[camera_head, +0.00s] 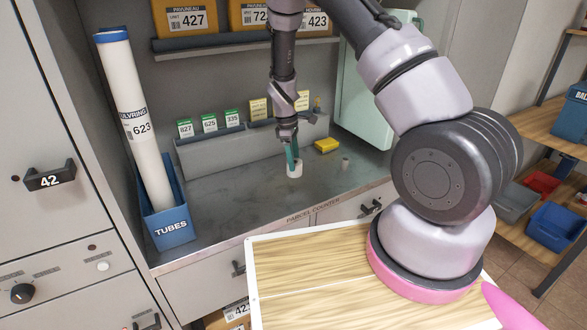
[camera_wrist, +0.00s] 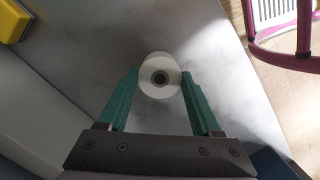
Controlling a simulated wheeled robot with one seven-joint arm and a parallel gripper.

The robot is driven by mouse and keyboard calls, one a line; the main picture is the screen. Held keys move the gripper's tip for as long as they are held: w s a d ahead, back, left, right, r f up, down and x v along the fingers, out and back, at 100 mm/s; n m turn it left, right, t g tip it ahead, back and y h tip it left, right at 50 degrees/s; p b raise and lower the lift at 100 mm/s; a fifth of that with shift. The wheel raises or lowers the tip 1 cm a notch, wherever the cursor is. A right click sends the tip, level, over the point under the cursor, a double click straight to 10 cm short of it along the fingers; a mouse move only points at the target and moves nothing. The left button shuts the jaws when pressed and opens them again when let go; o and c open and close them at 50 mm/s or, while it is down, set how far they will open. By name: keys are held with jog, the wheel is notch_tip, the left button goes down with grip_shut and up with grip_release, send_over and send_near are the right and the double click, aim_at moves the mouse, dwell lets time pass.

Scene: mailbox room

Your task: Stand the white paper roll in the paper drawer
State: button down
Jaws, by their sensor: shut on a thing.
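The white paper roll (camera_head: 294,171) is upright at the counter, low over or on its grey top; I cannot tell if it touches. My gripper (camera_head: 292,156) points down from above with its green fingers shut on the roll. In the wrist view, the roll (camera_wrist: 160,68) shows end-on with its dark core hole, between the two fingertips of my gripper (camera_wrist: 160,88). Drawer fronts with dark handles are under the counter's edge, one at the left (camera_head: 238,268) and one at the right (camera_head: 371,208). Both look shut, and I cannot read which is the paper drawer.
A blue tubes bin (camera_head: 168,222) with a tall white tube (camera_head: 133,122) stands at the counter's left. A grey card rack (camera_head: 225,150) runs along the back.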

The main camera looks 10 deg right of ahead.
jog(key=shift+f, duration=1.75)
jog(key=shift+f, duration=0.1)
jog(key=shift+c, duration=0.3)
grip_release()
